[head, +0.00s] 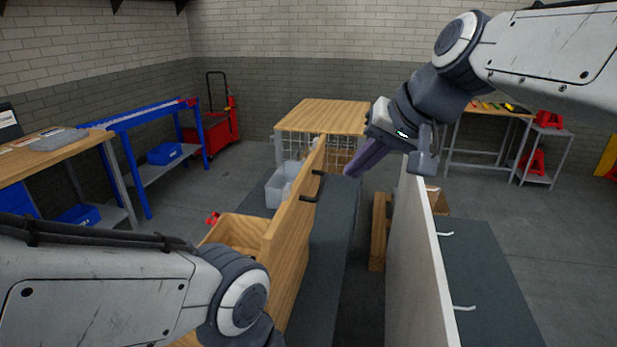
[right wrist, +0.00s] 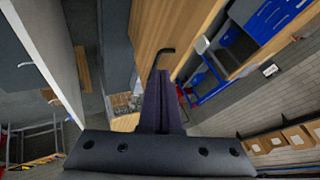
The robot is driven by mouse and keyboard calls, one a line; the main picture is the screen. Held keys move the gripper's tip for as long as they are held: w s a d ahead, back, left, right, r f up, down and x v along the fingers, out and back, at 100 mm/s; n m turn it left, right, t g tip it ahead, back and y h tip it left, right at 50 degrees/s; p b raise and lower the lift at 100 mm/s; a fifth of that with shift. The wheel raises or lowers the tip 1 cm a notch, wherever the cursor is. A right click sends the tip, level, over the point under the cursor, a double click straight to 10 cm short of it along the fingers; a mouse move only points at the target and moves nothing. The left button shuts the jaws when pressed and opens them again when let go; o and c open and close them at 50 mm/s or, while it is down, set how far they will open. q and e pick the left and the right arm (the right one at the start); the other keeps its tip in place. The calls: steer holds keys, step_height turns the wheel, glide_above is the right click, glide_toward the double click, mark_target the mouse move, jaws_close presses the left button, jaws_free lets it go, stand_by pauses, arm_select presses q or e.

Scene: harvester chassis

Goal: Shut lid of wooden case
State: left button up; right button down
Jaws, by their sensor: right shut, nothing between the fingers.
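The wooden case (head: 237,232) stands at the lower middle of the head view, left of centre, partly hidden by my left arm. Its light wood lid (head: 287,252) stands upright along the right side of the case, so the case is open. A black handle (head: 311,197) sticks out from the lid's right face. My right gripper (head: 357,168) is shut and empty, to the right of the lid and apart from it in the head view. In the right wrist view the closed fingers (right wrist: 161,85) point toward the lid (right wrist: 165,25) and its black hook-shaped handle (right wrist: 159,58). My left gripper is out of view.
A white upright panel (head: 415,260) with grey handles stands to the right, across a narrow gap. A wood-topped wire cage (head: 322,115) and a pale bin (head: 282,185) stand beyond the case. Blue shelving (head: 145,125) stands at the left.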

steer(key=p, duration=0.1)
glide_toward(318, 201)
steer(key=x, duration=0.4)
steer(key=shift+f, duration=0.1)
steer(key=shift+w+a+r+p, duration=0.15)
steer(key=shift+a+p, duration=0.2)
steer(key=shift+a, duration=0.25)
steer(key=shift+w+a+r+p, duration=0.15)
steer(key=shift+a+p, duration=0.15)
steer(key=shift+a, duration=0.35)
steer(key=shift+w+a+r+p, duration=0.15)
steer(key=shift+a+p, duration=0.2)
steer(key=shift+a, duration=0.25)
steer(key=shift+f, duration=0.1)
